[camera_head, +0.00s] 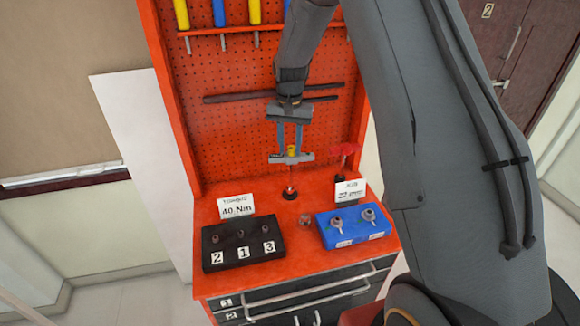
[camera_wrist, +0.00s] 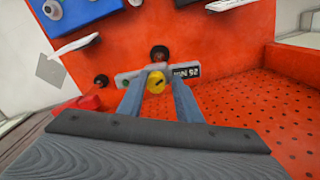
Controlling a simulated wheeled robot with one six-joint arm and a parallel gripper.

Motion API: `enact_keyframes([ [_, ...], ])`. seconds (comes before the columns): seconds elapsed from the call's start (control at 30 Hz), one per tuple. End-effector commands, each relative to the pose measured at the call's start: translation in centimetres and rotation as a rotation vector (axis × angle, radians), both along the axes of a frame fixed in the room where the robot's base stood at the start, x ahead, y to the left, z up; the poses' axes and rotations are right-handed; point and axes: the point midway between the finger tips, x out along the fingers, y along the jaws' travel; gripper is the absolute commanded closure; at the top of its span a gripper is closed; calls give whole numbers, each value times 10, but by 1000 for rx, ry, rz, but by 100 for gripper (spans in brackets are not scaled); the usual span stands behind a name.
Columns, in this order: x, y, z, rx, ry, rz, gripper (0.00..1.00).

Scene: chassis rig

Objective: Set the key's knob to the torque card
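The torque card (camera_head: 237,206) stands at the bench's left and reads 40 Nm. The key is a grey bar (camera_head: 304,157) with a yellow knob (camera_head: 292,151), held up above the bench on a thin post with a dark round base. In the wrist view the knob (camera_wrist: 156,82) lies between my fingertips, and the key's dark display (camera_wrist: 186,72) is upside down, reading about 25 Nm; its digits are small. My gripper (camera_head: 290,148) points down with one finger on each side of the knob. The fingers look parted, with small gaps beside the knob.
A black block (camera_head: 220,258) numbered 2, 1, 3 and a blue tray (camera_head: 331,232) with two metal pieces are at the bench's front. A job card (camera_head: 350,190) reads 22 mm. A red-topped stand (camera_head: 345,149) is right of the key. The pegboard (camera_head: 225,130) rises behind.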

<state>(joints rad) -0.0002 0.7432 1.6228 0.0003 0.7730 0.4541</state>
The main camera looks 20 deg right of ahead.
Motion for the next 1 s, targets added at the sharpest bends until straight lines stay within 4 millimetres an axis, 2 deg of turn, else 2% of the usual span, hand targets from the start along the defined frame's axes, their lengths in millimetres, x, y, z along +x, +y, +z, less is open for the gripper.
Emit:
enact_keyframes([
  [0.03,-5,-3,-7,-3,15,4,66],
  [0.17,-6,-3,-7,-2,15,100,66],
  [0.8,-4,-1,-7,1,12,901,66],
  [1.0,-4,-1,-7,1,11,982,66],
])
